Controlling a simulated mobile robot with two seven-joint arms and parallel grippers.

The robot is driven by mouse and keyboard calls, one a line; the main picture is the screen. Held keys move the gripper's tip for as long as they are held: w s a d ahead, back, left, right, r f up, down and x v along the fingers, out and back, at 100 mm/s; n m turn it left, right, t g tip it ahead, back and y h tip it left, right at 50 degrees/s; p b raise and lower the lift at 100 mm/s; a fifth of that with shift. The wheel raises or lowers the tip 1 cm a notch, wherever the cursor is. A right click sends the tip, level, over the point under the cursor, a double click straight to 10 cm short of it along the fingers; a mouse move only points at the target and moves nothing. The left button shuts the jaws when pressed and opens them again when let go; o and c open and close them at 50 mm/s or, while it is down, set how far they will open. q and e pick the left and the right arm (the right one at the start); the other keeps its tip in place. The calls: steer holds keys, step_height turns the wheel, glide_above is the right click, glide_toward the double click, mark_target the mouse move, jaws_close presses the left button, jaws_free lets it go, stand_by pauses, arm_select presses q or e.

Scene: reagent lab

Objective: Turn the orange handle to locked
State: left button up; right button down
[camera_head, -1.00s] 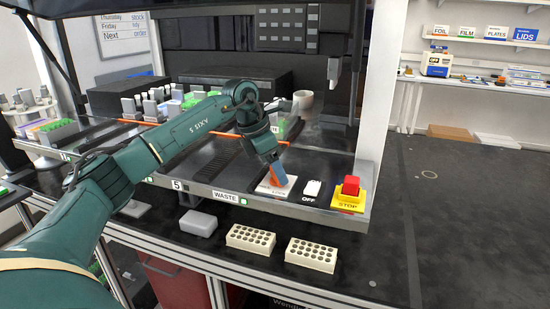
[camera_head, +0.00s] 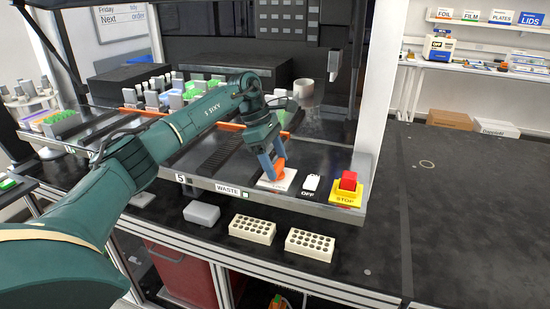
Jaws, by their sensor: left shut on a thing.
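The orange handle (camera_head: 279,168) stands on a small white plate (camera_head: 278,183) on the front ledge of the machine. My left gripper (camera_head: 272,168) is down at the handle, its blue-grey fingers shut on it. The fingers cover part of the handle, and the lettering on the plate cannot be read. My right gripper is not in view.
Right of the plate are a white OFF switch (camera_head: 311,185) and a red stop button (camera_head: 348,181) on a yellow base. Two white well blocks (camera_head: 252,229) (camera_head: 310,244) and a grey box (camera_head: 202,213) sit on the bench in front. The dark bench at the right is clear.

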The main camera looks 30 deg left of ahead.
arm_select(q)
steer(key=shift+r, duration=0.1)
stand_by(0.4)
steer(key=o, duration=1)
steer(key=v, duration=1.3)
steer(key=shift+w+b, duration=0.1)
steer(key=shift+b, duration=0.25)
